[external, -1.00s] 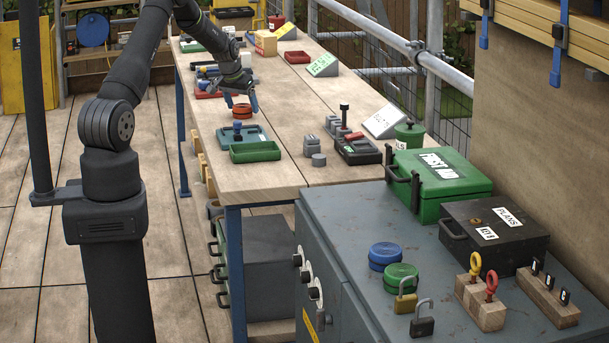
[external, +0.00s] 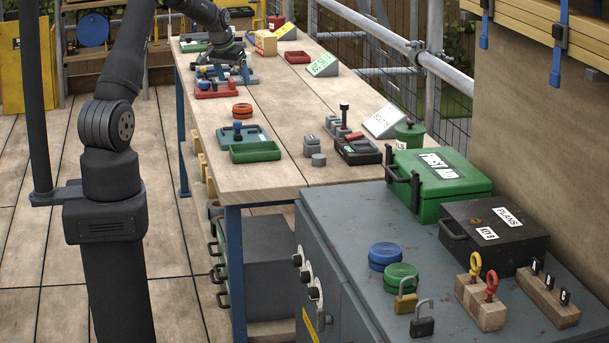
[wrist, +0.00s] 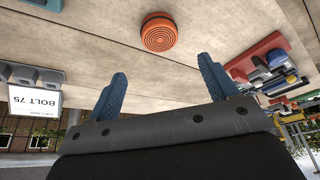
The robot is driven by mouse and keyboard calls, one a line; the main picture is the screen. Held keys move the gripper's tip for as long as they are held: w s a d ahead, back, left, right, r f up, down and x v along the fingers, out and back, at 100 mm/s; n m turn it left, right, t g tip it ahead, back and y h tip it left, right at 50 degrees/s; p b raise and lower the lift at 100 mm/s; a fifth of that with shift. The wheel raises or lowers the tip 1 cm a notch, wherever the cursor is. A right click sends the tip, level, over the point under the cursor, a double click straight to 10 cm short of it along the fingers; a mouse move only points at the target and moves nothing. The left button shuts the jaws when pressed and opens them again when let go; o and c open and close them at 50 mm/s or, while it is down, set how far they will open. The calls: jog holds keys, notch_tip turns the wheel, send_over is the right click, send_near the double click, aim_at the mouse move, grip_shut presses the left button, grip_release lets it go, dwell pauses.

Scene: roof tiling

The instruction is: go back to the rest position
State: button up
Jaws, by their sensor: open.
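My gripper (wrist: 162,82) is open in the wrist view, with its two blue fingers wide apart and nothing between them. An orange round ribbed puck (wrist: 158,32) lies on the bench beyond the fingertips in the wrist view. The same puck (external: 242,110) stands on the wooden bench (external: 290,88) in the external view, apart from the gripper.
A red tray (external: 215,90) stands close to my gripper. A blue-green tray (external: 255,135) and a green tray (external: 255,152) lie nearer the camera. A white sign reading BOLT 75 (wrist: 36,100) stands on the bench. The middle of the bench is mostly clear.

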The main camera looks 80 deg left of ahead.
aim_at(243, 105)
jog(key=x, duration=1.2)
jog(key=shift+d, duration=0.1)
jog(key=shift+r, duration=1.25)
jog(key=shift+f, duration=0.1)
